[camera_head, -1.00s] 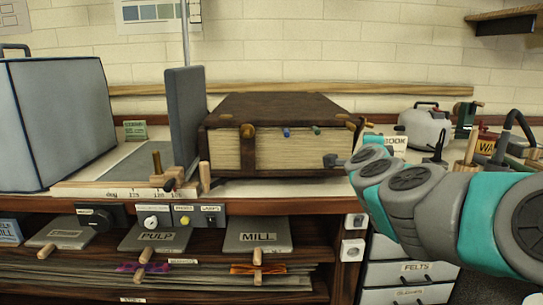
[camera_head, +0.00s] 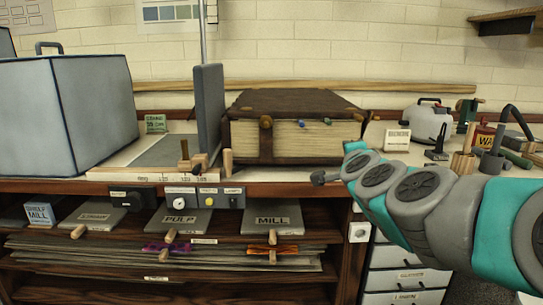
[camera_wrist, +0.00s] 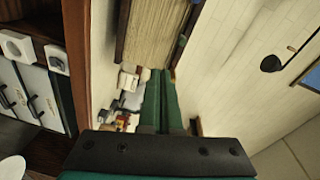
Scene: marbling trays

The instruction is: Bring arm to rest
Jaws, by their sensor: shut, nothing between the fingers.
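My arm (camera_head: 405,200) reaches in from the right in the head view, in front of the bench edge and to the right of the big book. My gripper (camera_wrist: 163,78) shows in the wrist view with its two green fingers together and nothing between them. In the head view the fingers cannot be made out clearly at the arm's far end. In the wrist view the fingers point along the bench top, with the book's page block above them in the picture.
A thick brown book (camera_head: 293,140) stands on the bench beside a grey upright board (camera_head: 208,115). A blue-grey box (camera_head: 65,115) is at left. A kettle-like can (camera_head: 428,121) and small containers stand at right. Shelves with labelled plates and drawers (camera_head: 405,280) are below.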

